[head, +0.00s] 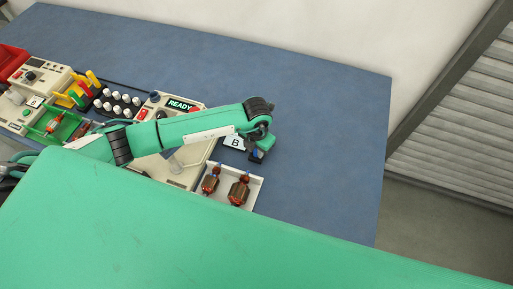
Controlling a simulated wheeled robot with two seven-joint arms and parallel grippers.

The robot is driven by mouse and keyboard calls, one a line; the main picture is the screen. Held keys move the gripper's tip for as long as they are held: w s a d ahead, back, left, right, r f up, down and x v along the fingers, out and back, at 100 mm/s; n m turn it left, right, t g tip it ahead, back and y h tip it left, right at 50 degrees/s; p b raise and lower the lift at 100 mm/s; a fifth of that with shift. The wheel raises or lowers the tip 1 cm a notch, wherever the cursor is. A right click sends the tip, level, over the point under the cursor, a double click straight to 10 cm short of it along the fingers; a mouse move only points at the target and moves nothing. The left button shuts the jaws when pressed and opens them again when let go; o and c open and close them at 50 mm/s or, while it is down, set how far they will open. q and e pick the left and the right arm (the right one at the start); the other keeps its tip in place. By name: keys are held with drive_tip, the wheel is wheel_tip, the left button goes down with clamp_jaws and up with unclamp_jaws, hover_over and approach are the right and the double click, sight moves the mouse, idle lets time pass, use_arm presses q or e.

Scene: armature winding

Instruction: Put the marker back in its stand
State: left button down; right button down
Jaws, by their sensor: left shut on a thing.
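My left arm reaches across the table from the left. Its gripper (257,154) points down above the blue tabletop, right of the white card marked B (234,142). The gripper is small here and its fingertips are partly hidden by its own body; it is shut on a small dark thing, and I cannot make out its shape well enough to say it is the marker. I cannot pick out the marker's stand. My right gripper is not in view.
A white tray (257,190) with two copper armatures (239,189) lies near the gripper. Spools (117,103), coloured pieces (78,91) and a green tray (72,128) are at left. The table's right side is clear.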

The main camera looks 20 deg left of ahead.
use_arm(q)
drive_tip(key=c, duration=1.1)
unclamp_jaws()
drive_tip(key=shift+c, duration=0.2)
drive_tip(key=shift+r, duration=0.25)
wheel_tip(320, 180, up, 12)
drive_tip(key=b, duration=0.3)
drive_tip(key=shift+w+r+b, duration=0.1)
drive_tip(key=shift+r+b, duration=0.05)
drive_tip(key=shift+b, duration=0.25)
drive_tip(key=shift+r, duration=0.5)
